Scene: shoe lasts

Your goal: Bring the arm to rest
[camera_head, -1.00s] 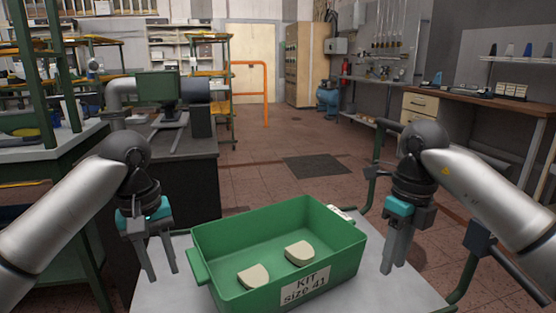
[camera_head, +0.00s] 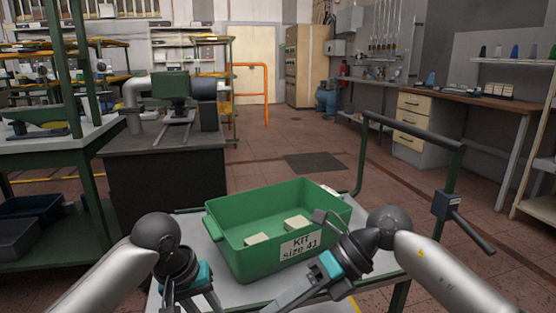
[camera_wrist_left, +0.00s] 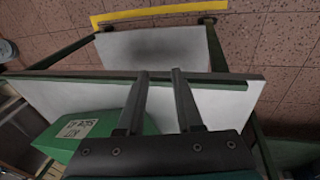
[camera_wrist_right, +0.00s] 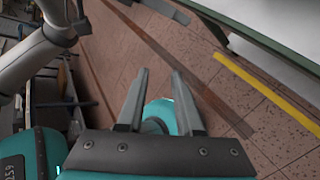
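My left gripper (camera_head: 203,303) is low at the front left of the cart, partly cut off by the lower edge of the head view. In the left wrist view its two fingers (camera_wrist_left: 160,88) are apart with nothing between them. My right gripper (camera_head: 290,303) is in front of the green bin and points down and left. In the right wrist view its fingers (camera_wrist_right: 158,88) are apart and empty, with the floor beyond. The green bin (camera_head: 228,248), labelled "KIT size 41", stands on the cart top with two pale pieces (camera_head: 257,239) (camera_head: 297,222) inside.
The cart top (camera_head: 198,235) has a green frame with a handle (camera_head: 415,135) at the right. A dark bench with a green machine (camera_head: 170,88) stands behind left. A wooden workbench (camera_head: 470,103) is at the back right. Open floor lies beyond the cart.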

